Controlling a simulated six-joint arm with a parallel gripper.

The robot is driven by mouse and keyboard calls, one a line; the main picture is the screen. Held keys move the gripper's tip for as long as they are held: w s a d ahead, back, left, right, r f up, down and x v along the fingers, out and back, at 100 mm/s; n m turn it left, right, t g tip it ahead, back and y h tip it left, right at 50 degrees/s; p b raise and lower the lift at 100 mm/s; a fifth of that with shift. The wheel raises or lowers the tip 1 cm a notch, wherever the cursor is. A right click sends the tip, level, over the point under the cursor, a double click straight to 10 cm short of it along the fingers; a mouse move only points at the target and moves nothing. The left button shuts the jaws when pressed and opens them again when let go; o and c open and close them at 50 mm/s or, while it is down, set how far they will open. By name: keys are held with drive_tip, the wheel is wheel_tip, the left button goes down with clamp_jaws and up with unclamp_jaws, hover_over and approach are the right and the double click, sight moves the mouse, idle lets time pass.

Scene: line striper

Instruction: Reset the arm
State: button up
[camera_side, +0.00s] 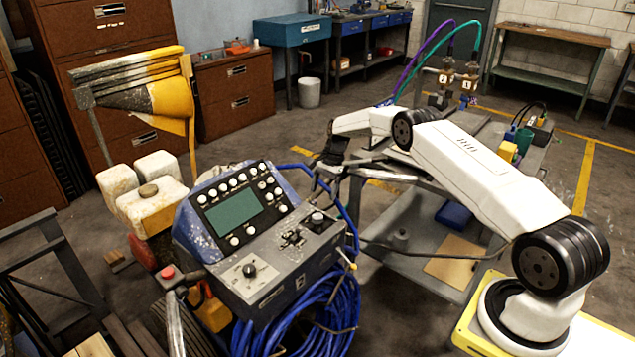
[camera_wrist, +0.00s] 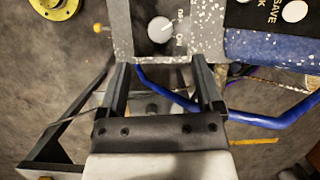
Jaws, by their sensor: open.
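My gripper (camera_side: 322,172) hangs at the end of my white arm, just above and behind the right end of the striper's grey control box (camera_side: 290,262). In the wrist view my gripper (camera_wrist: 160,66) has its two dark fingers apart, with nothing held between them. A round white-topped knob (camera_wrist: 160,29) marked ON lies beyond the fingertips on the speckled panel. It seems to be the knob at the box's right end in the side view (camera_side: 317,217). The fingers appear clear of the knob; the exact gap cannot be told.
A blue hose (camera_side: 325,318) hangs coiled below the control box, and a blue tube (camera_wrist: 180,101) passes behind the fingers in the wrist view. A yellow-tipped lever (camera_side: 346,259) sticks out at the box's side. A grey cart (camera_side: 400,240) stands behind, under my arm.

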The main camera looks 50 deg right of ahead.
drive_tip(key=s+a+r+n+h, duration=0.3)
drive_tip(key=s+a+r+n, duration=0.5)
drive_tip(key=a+r, duration=0.4)
drive_tip(key=s+a+n+t, duration=0.1)
drive_tip(key=s+a+n, duration=0.2)
drive_tip(key=s, duration=0.3)
drive_tip(key=s+a+r+n+h, duration=0.1)
drive_tip(key=s+a+n, duration=0.2)
drive_tip(key=s, duration=0.4)
drive_tip(key=s+a+r+n+t, duration=0.1)
drive_tip(key=s+a+n, duration=0.1)
drive_tip(key=s, duration=0.5)
drive_tip(key=shift+s+a+n+t, duration=0.2)
drive_tip(key=shift+a+n+t, duration=0.15)
drive_tip(key=shift+a, duration=0.35)
